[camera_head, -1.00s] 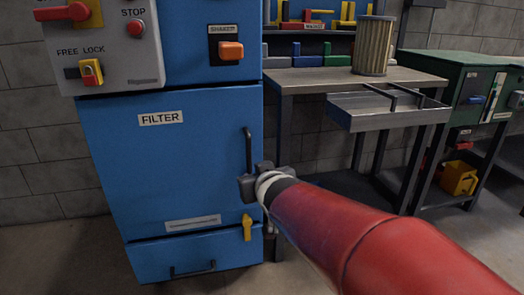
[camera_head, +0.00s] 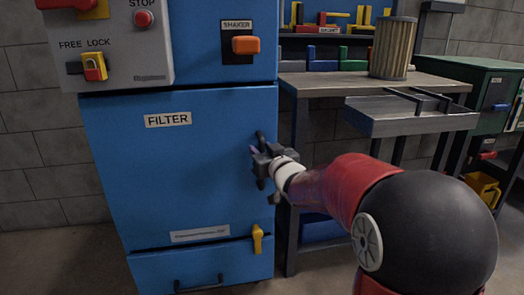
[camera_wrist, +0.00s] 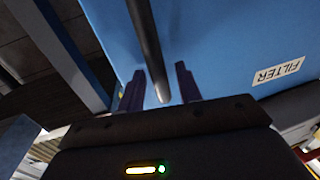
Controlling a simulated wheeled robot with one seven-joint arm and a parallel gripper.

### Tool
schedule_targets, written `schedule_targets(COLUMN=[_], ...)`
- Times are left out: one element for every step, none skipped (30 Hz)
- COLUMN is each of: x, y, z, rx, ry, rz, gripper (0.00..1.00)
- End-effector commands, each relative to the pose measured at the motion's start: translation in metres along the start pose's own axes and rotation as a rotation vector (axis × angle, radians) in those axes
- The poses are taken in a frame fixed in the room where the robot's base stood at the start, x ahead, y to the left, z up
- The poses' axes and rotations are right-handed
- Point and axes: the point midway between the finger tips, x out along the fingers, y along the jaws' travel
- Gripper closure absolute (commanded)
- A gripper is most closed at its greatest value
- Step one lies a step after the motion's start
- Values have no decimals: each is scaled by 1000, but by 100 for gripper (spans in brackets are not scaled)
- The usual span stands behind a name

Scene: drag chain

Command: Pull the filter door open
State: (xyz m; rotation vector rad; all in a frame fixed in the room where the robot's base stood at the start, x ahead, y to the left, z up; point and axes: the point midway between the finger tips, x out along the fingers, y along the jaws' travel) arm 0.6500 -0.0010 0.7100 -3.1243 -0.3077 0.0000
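The blue filter door (camera_head: 170,170) with its FILTER label (camera_head: 168,119) looks shut flush in the cabinet. Its dark vertical handle (camera_head: 260,139) is at the right edge, with its middle partly hidden by my gripper (camera_head: 264,163). In the wrist view, the handle (camera_wrist: 148,45) runs between the two fingers of my gripper (camera_wrist: 160,86). The fingers are apart, one on each side of the bar, with a visible gap. A yellow latch (camera_head: 257,239) hangs vertically at the door's lower right.
A control box (camera_head: 110,45) with a STOP button is at the upper left. A workbench (camera_head: 355,84) with a metal tray (camera_head: 410,118) and a pleated filter cartridge (camera_head: 392,48) stands to the right. Open floor shows at lower left.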

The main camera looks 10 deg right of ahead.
Motion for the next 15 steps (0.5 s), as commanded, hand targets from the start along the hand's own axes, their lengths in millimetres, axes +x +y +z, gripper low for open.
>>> schedule_targets(x=[3,4,5,6,6,6,6,6,6,6,6,6,6,6,6], y=[0,0,0,0,0,0,0,0,0,0,0,0,0,0,0], z=[0,0,0,0,0,0,0,0,0,0,0,0,0,0,0], rx=[1,1,0,0,0,0,0,0,0,0,0,0,0,0,0], ry=[0,-1,0,0,0,0,0,0,0,0,0,0,0,0,0], rz=[0,0,0,0,0,0,0,0,0,0,0,0,0,0,0], gripper=[66,66,66,66,66,66,66,66,66,66,69,75,79,83,88])
